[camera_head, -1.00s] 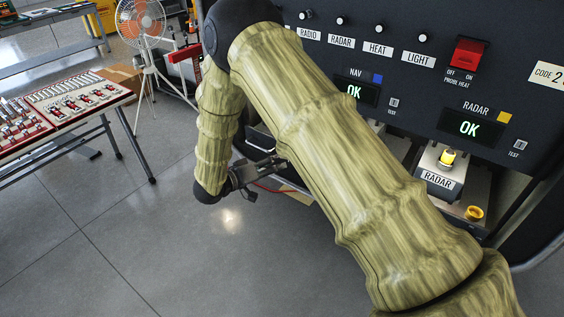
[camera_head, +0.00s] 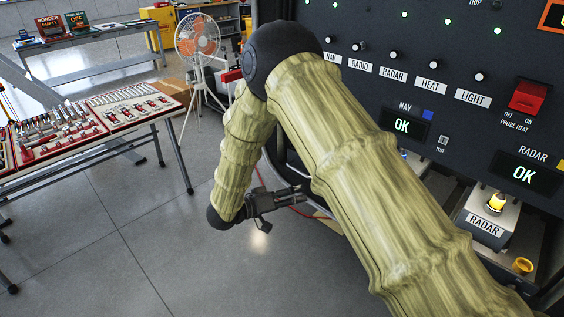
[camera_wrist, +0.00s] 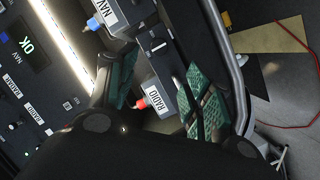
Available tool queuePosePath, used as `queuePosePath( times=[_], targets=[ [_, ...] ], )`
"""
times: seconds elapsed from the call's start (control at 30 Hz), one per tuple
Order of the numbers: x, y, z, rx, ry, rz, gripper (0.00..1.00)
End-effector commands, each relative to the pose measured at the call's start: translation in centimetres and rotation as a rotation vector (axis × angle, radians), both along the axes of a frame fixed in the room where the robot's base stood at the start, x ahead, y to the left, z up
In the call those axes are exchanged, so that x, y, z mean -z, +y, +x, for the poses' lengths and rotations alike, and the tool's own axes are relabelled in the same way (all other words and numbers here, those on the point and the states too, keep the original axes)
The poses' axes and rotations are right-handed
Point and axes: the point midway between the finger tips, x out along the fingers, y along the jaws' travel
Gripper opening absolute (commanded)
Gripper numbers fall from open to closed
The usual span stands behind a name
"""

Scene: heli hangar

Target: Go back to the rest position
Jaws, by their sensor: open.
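My gripper (camera_head: 286,198) is at the end of my bent arm, in front of the black panel rack's lower opening, over the grey floor. In the wrist view its two green-padded fingers (camera_wrist: 165,98) stand apart with nothing held between them. Beyond the fingers, a grey box labelled RADIO (camera_wrist: 158,92) with a red knob shows, and a box labelled NAV (camera_wrist: 112,14) with a blue knob. In the head view my upper arm hides part of the rack's opening.
The black panel (camera_head: 440,70) with switches and OK displays stands at right. A RADAR box (camera_head: 487,222) sits in its opening. A tool table (camera_head: 90,143) stands at left, a fan (camera_head: 198,38) behind. A red cable (camera_wrist: 292,126) lies on the floor.

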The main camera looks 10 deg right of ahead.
Motion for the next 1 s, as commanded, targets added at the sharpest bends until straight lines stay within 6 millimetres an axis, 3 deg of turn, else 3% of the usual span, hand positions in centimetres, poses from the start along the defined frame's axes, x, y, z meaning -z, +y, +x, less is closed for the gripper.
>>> queuePosePath(
  times=[0.17,0.27,0.43,0.57,0.77,1.0],
  targets=[
    [1.0,-0.8,0.0,-0.027,-0.003,0.009,0.51],
    [3.4,-2.3,-0.1,-0.091,-0.010,0.038,0.51],
    [9.7,-5.5,-1.3,-0.254,0.003,0.152,0.51],
    [15.0,-7.5,-3.8,-0.360,0.048,0.277,0.51],
    [22.7,-9.5,-10.6,-0.460,0.174,0.514,0.51],
    [29.5,-10.7,-22.6,-0.464,0.382,0.816,0.51]
  ],
)
